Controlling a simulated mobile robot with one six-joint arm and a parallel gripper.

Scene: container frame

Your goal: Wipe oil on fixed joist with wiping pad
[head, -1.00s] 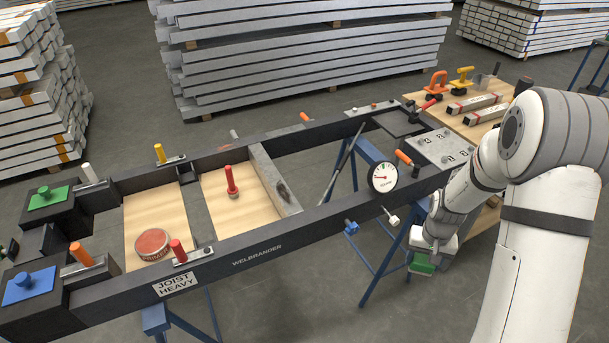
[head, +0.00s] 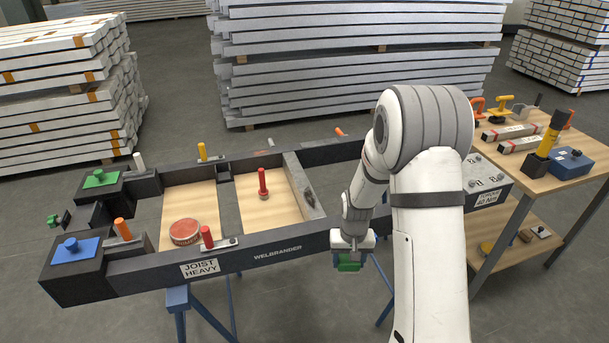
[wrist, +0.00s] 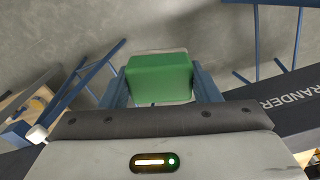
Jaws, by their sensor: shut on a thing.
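My gripper (head: 349,258) is shut on the green wiping pad (head: 349,267), below and in front of the frame's near rail. In the wrist view the green pad (wrist: 160,78) sits between the two blue fingers above the grey floor. The grey fixed joist (head: 297,172) crosses the black frame between its near and far rails, left of my gripper. A dark oil patch (head: 309,197) shows on its right-hand face. My gripper is apart from the joist.
The near rail (head: 290,249) of the black frame lies between my gripper and the joist. Clamps with coloured handles stand on the left part. A red-handled post (head: 263,185) stands left of the joist. A wooden bench (head: 560,182) with tools is at right.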

